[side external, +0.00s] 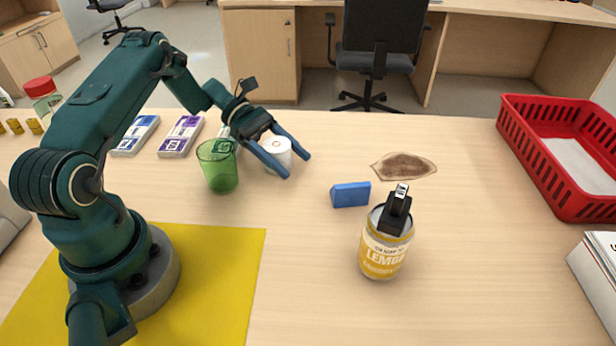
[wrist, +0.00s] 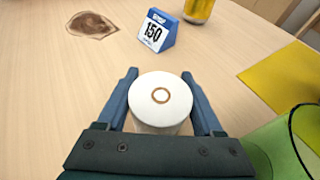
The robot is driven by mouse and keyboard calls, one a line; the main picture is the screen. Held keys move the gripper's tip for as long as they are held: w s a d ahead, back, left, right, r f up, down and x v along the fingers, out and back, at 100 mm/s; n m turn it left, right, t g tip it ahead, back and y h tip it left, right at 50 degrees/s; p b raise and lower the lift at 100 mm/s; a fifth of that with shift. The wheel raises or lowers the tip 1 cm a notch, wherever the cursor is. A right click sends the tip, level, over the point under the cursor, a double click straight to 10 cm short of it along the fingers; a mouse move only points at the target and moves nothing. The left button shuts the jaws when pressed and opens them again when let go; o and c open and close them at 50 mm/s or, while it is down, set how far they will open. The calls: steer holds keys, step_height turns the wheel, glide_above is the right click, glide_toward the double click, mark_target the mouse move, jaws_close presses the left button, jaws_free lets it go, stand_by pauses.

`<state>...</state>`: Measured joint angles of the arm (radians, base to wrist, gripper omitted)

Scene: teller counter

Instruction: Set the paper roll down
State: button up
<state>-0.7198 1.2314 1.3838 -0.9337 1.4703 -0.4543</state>
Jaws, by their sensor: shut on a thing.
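The white paper roll (side external: 277,154) is upright between the two blue fingers of my gripper (side external: 296,166). In the wrist view the roll (wrist: 160,100) shows its round top with a tan core ring, and the fingers of my gripper (wrist: 162,98) flank it on both sides. My gripper is shut on the roll. The roll is at or close to the counter (side external: 300,230), just right of a green cup (side external: 218,170). Its bottom edge is partly hidden, so I cannot tell whether it touches the counter.
A blue number block (side external: 350,194) and a yellow lemon can (side external: 384,250) with a black-and-white item on top stand to the right. A brown stain (side external: 403,166) lies behind them. Banknote stacks (side external: 181,136) lie left, and a red basket (side external: 563,205) far right. The front middle is clear.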

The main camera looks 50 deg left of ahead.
mark_target(268, 139)
steer(key=o, duration=1.4)
steer(key=shift+f, duration=0.1)
steer(key=shift+o, duration=0.2)
steer(key=shift+a+r, duration=0.2)
steer(key=shift+r, duration=0.05)
steer(key=v, duration=1)
steer(key=shift+a, duration=0.25)
steer(key=shift+s+a+r, duration=0.2)
steer(key=shift+a+r, duration=0.1)
steer(key=shift+a, duration=0.15)
